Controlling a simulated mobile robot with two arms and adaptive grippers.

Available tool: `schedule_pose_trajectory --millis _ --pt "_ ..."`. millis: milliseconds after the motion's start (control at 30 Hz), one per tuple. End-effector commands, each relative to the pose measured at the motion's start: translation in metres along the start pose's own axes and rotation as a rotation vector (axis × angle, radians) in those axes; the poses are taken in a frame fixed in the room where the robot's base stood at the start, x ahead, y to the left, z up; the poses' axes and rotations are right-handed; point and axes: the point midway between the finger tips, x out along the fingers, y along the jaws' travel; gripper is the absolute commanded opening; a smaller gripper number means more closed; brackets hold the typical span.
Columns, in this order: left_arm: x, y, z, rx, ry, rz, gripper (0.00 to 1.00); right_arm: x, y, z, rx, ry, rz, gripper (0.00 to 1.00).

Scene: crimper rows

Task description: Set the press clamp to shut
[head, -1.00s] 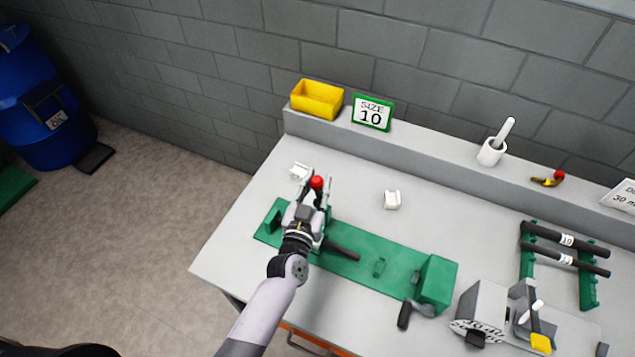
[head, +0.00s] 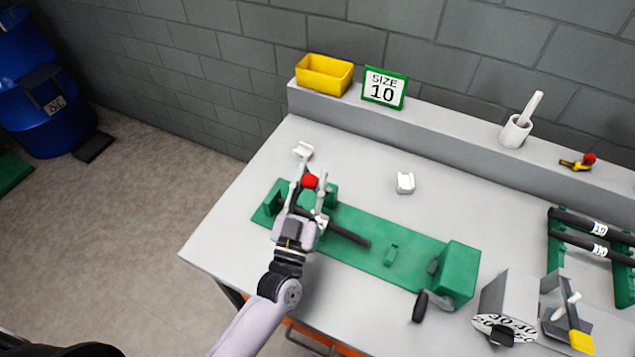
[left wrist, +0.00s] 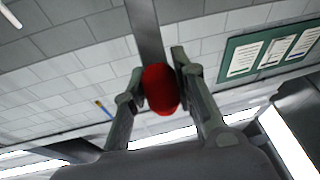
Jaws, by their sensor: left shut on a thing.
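The press clamp (head: 321,220) stands near the left end of the long green base (head: 375,256), with its body partly hidden by my left gripper. Its lever ends in a red knob (head: 310,181), which also shows in the left wrist view (left wrist: 160,90). My left gripper (head: 309,184) is shut on the red knob, one finger on each side of it. A grey bar, seemingly the lever, runs up behind the knob in the left wrist view. A dark rod (head: 347,234) extends to the right from the clamp. My right gripper is not in view.
A green end block (head: 459,272) with a crank handle (head: 420,306) stands at the right. A yellow bin (head: 324,75) and a size 10 sign (head: 384,88) stand on the shelf.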

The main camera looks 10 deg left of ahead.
Motion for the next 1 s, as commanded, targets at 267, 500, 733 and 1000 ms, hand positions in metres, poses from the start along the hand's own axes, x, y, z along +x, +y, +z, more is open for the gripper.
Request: schedule_pose_trajectory --millis 267,500,733,1000 --pt "-0.03 -0.005 0.018 -0.021 0.149 0.005 0.0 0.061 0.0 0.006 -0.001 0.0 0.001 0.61" --pt "-0.042 -0.007 0.02 -0.034 0.232 0.005 0.0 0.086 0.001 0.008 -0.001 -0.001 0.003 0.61" --pt "-0.047 -0.007 0.02 -0.04 0.266 0.007 0.0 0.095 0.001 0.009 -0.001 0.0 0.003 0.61" --pt "-0.047 -0.007 0.019 -0.041 0.272 0.007 0.0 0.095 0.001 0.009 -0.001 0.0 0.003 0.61"
